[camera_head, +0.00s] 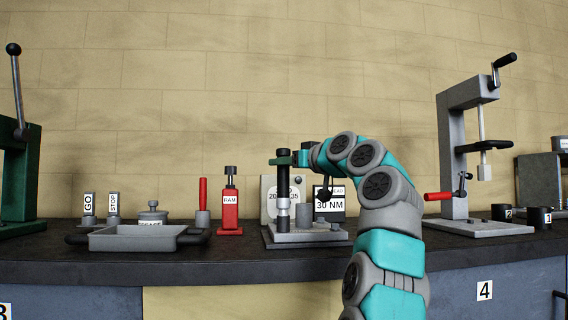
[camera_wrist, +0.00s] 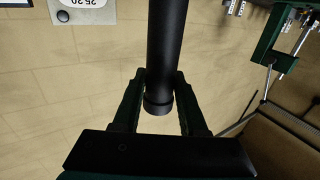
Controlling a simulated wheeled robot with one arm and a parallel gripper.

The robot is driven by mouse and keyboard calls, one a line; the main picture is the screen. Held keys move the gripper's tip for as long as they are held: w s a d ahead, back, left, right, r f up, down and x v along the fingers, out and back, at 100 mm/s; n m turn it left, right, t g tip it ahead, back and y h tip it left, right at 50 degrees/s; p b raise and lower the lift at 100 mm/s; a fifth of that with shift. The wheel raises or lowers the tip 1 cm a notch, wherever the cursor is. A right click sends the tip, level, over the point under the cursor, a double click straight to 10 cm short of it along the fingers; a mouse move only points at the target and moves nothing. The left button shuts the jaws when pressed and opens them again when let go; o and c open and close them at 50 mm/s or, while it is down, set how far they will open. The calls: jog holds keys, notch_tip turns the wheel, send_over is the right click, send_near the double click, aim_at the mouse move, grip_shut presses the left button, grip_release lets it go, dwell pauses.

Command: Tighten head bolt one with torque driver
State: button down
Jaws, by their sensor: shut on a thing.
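My gripper (camera_head: 282,160) is shut on the black handle of an upright torque driver (camera_head: 283,182). The driver's shaft points down with a silver section and a pale lower end, over a grey fixture plate (camera_head: 300,239). In the wrist view the black handle (camera_wrist: 172,45) runs between the two dark green fingers of the gripper (camera_wrist: 160,93). Head bolt one is not distinguishable; the driver tip hides what is beneath it, and I cannot tell whether the tip touches a bolt. A grey block (camera_head: 304,216) stands on the plate just right of the driver.
A numbered panel (camera_head: 268,188) and a 30 NM sign (camera_head: 329,205) stand close behind the driver. A red RAM unit (camera_head: 230,209) and a grey tray (camera_head: 139,239) are to the left. A grey press (camera_head: 455,150) with a red handle stands at right.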

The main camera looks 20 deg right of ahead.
dwell(0.3)
jog(key=shift+r+p, duration=2.6)
jog(key=shift+f, duration=0.1)
